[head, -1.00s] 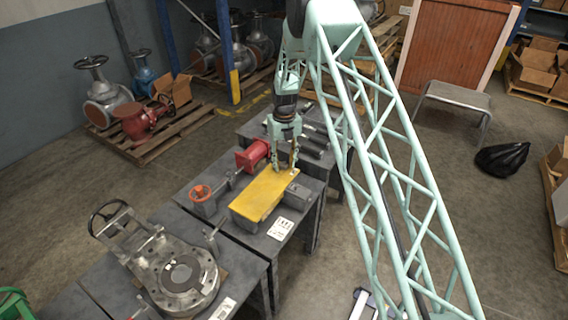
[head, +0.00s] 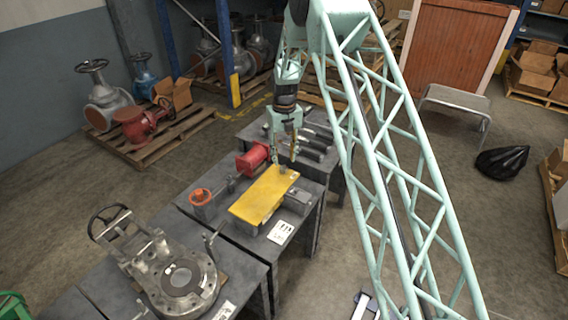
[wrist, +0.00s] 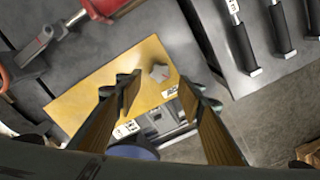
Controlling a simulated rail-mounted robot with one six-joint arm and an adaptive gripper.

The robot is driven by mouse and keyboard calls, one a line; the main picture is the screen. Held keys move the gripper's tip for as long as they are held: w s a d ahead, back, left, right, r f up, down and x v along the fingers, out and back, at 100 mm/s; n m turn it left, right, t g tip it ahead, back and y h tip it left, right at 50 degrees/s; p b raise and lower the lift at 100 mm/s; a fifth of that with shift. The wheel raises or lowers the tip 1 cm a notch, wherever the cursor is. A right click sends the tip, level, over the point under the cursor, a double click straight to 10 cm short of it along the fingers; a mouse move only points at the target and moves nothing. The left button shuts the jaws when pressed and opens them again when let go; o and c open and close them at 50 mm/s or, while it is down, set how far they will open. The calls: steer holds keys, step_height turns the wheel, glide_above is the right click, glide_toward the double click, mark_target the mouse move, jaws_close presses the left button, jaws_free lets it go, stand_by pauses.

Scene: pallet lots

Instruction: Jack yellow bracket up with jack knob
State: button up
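The yellow bracket (head: 258,199) is a flat plate lying on the dark workbench; it also shows in the wrist view (wrist: 100,92). A small grey lobed knob (wrist: 160,73), which looks like the jack knob, stands on the plate's far part; in the head view (head: 283,169) it is small, just below my gripper. My gripper (head: 285,155) points down above that end of the plate. In the wrist view my gripper (wrist: 159,88) has its two fingers apart, with the knob showing between and just beyond the tips. Nothing is held. Whether the tips touch the knob cannot be told.
A red cylinder (head: 253,158) lies beside the plate, and an orange-topped part (head: 201,196) stands left. A grey block (head: 298,200) sits close on the right. Black-handled tools (wrist: 242,45) lie on the adjoining bench. A large valve (head: 178,275) lies in front.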

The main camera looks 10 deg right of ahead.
mark_target(284, 167)
step_height(284, 167, up, 7)
steer(key=shift+f, duration=0.2)
stand_by(0.3)
steer(key=shift+n, duration=0.3)
steer(key=m, duration=0.9)
steer(key=r+m, duration=0.1)
steer(key=m, duration=0.9)
steer(key=r+m, duration=0.1)
steer(key=m, duration=0.9)
steer(key=shift+w+a, duration=0.1)
steer(key=shift+w, duration=0.1)
stand_by(0.9)
